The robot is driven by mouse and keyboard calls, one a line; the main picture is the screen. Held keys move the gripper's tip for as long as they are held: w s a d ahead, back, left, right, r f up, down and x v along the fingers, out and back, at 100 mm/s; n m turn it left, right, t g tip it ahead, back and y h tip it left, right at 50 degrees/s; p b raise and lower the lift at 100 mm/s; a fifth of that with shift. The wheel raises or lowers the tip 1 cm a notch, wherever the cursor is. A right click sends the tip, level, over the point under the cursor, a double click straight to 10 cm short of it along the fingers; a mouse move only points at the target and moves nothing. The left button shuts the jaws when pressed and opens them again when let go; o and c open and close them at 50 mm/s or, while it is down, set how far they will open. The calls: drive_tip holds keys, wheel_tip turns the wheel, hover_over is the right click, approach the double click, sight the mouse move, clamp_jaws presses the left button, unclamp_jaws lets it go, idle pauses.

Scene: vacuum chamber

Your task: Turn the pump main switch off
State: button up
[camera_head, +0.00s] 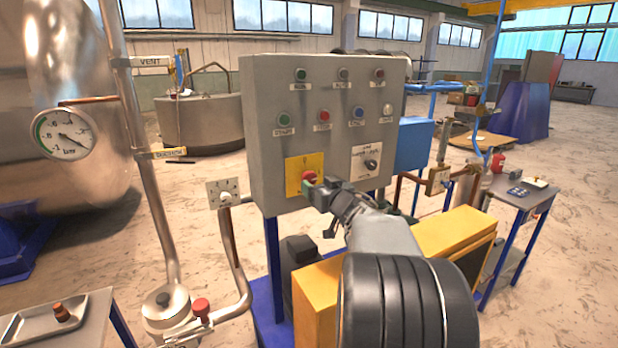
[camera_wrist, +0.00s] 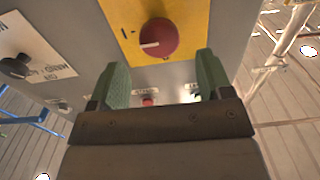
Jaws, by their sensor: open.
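The pump main switch is a red rotary knob (camera_head: 308,178) on a yellow plate (camera_head: 293,163) at the lower left of the grey control panel (camera_head: 262,120). In the wrist view the red knob (camera_wrist: 159,38) shows a white pointer mark toward the left, on the yellow plate (camera_wrist: 193,22). My gripper (camera_head: 325,192) is at the panel, close to the knob. In the wrist view my gripper (camera_wrist: 160,75) has its two green-padded fingers apart, with nothing between them. The knob appears just beyond the fingertips; I cannot tell whether they touch it.
A black selector knob (camera_head: 371,164) sits right of the yellow plate. Several push buttons and lamps fill the panel above. A pipe with a small valve plate (camera_head: 223,193) stands close left. A yellow box (camera_head: 455,240) is below right. A tray (camera_head: 90,318) lies at lower left.

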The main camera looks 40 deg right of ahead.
sight(311, 178)
drive_tip(key=shift+w+d+p, duration=0.2)
drive_tip(key=shift+w, duration=1.25)
drive_tip(key=shift+w+d+p, duration=0.15)
drive_tip(key=shift+w+d, duration=0.05)
drive_tip(key=shift+w, duration=1.25)
drive_tip(key=c, duration=0.9)
